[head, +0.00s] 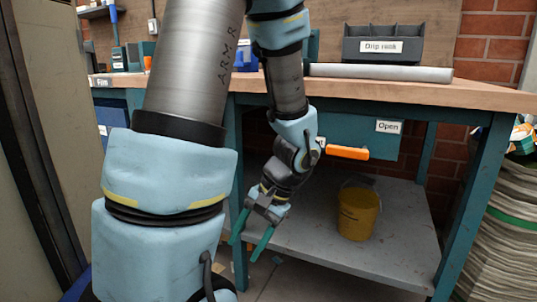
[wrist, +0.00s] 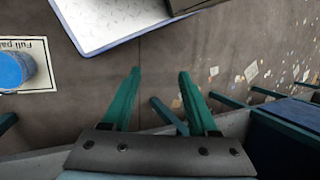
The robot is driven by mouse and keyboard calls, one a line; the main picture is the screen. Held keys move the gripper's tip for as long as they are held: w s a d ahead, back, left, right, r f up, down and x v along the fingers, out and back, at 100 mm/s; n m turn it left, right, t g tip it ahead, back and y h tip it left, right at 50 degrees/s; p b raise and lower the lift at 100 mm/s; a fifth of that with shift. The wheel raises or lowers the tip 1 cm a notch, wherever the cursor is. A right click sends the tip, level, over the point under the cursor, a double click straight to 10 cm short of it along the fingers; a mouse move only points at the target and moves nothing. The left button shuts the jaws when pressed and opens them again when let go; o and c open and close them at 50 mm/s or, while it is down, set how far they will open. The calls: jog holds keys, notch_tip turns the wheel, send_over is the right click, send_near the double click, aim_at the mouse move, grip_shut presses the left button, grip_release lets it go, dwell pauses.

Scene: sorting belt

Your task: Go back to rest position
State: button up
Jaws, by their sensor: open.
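My gripper (head: 251,238) hangs low in front of the workbench in the head view, with its two teal fingers apart and pointing down. In the wrist view my gripper (wrist: 158,95) is open, and nothing lies between its fingers. My arm fills the left and middle of the head view and hides part of the bench behind it.
The workbench (head: 480,97) has a drawer labelled Open with an orange handle (head: 347,152). A yellow bucket (head: 358,212) stands on its lower shelf (head: 390,262). A drip rack (head: 385,47) is on top. A blue round thing (wrist: 12,70) shows left in the wrist view.

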jog(key=w+a+r+n+t+h+p, duration=0.1)
jog(key=r+n+h+p, duration=0.1)
jog(key=r+p, duration=1.8)
jog(key=w+a+r+n+t+h+p, duration=0.1)
jog(key=w+r+h+p, duration=0.1)
jog(key=r+p, duration=1.8)
notch_tip(320, 180, up, 4)
jog(key=shift+f+n+h, duration=0.15)
jog(key=shift+n+h, duration=0.25)
jog(key=shift+h, duration=0.3)
